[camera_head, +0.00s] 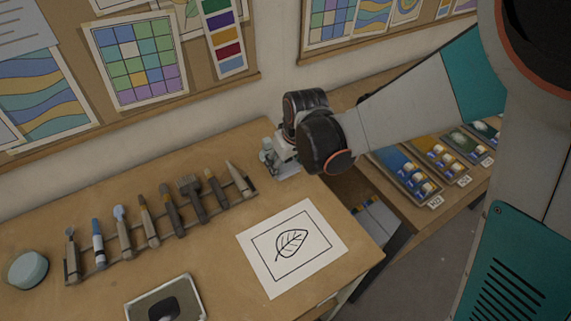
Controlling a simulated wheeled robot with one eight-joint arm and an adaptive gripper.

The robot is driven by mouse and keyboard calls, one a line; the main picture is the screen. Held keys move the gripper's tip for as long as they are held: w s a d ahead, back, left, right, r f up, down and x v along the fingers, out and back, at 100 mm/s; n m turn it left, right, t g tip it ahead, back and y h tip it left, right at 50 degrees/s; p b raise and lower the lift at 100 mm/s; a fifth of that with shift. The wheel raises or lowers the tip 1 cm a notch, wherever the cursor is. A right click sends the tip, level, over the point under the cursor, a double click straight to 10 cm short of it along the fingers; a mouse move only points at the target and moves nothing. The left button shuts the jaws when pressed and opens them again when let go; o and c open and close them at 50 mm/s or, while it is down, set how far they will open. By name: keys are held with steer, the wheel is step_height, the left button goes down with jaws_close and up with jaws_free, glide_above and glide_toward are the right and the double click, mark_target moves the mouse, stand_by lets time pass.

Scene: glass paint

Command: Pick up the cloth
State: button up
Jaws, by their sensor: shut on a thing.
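The cloth (289,171) is a small pale grey piece at the back right corner of the wooden table, mostly hidden under my gripper and wrist. My gripper (272,159) reaches in from the right and is shut on the cloth. The fingertips are small in this view and partly covered, so the exact grip and any gap between cloth and table cannot be made out.
A rack (165,235) of several brushes and tools stands left of my gripper. A paper with a leaf drawing (318,235) lies in front. A dark-centred tray (190,287) and a round blue-grey lidded thing (27,270) are nearer. Paint trays (405,182) sit right, beyond a gap.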

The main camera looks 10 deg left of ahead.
mark_target(286, 164)
step_height(286, 164, up, 16)
steer(key=p, duration=1)
steer(key=shift+f, duration=0.1)
